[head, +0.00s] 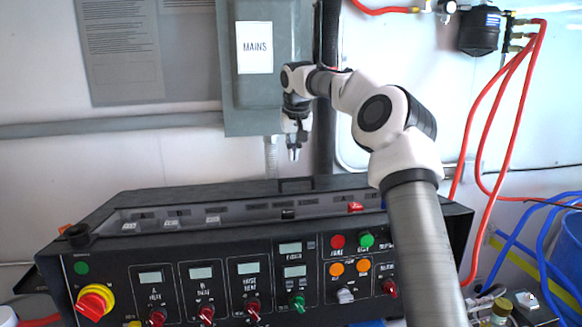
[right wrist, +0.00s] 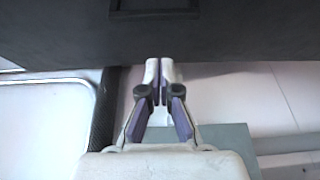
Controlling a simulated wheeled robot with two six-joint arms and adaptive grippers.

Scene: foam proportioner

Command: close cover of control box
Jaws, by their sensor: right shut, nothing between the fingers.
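The control box (head: 105,268) is a wide black console with a front panel of knobs, buttons and small displays. Its black cover (head: 240,190) lies along the top toward the back, with a rectangular handle (head: 297,184) on its far edge. A strip with switches shows in front of the cover, so it looks raised; its exact angle is hard to tell. My right gripper (head: 294,155) is shut and empty, pointing down above and behind the handle, apart from it. The right wrist view shows the closed fingertips (right wrist: 160,68) near the dark cover (right wrist: 230,30). My left gripper is out of view.
A grey MAINS box (head: 240,100) hangs on the wall behind my right gripper. A dark vertical pipe (head: 326,150) runs beside it. Red hoses (head: 500,90) and blue hoses (head: 545,245) hang at the right. The space above the console's left half is clear.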

